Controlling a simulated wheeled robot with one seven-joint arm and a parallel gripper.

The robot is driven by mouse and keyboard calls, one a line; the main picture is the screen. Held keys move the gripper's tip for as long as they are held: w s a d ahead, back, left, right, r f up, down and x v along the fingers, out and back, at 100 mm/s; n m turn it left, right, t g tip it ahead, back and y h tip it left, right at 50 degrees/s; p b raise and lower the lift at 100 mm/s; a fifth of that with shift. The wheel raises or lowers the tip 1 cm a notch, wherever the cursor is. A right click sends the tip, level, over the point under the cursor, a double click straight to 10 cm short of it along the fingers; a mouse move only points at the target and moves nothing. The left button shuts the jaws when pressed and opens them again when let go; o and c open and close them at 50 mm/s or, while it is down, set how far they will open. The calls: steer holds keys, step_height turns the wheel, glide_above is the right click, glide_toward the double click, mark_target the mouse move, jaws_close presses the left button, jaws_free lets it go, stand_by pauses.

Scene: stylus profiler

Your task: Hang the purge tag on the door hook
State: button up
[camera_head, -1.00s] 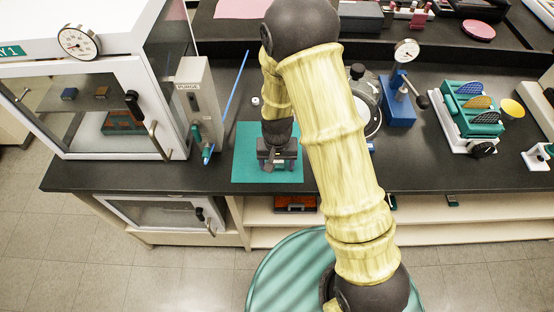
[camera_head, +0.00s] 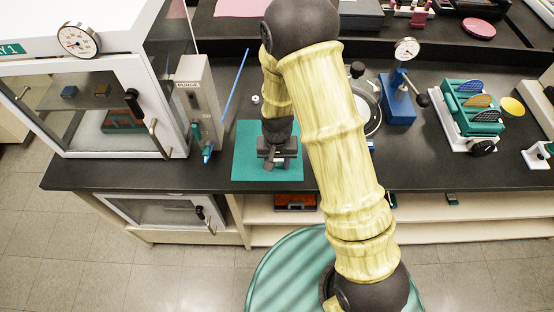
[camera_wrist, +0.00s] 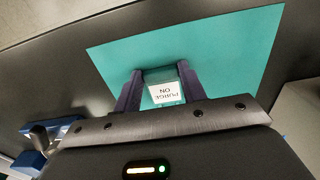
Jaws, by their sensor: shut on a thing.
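The purge tag (camera_wrist: 166,92), a small white label reading "PURGE ON", sits between the two fingers of my gripper (camera_wrist: 160,84) in the wrist view. My gripper is shut on it, above the teal mat (camera_wrist: 220,50). The white cabinet at left has a glass door (camera_head: 85,105) with a black fitting (camera_head: 133,102) and a metal handle (camera_head: 158,139). I cannot tell which part is the door hook.
A blue dial-gauge stand (camera_head: 397,105) and a teal rack (camera_head: 470,110) are to the right. A smaller glass-door cabinet (camera_head: 165,214) is below the bench.

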step_height(320, 180, up, 10)
steer(key=b, duration=0.1)
stand_by(0.5)
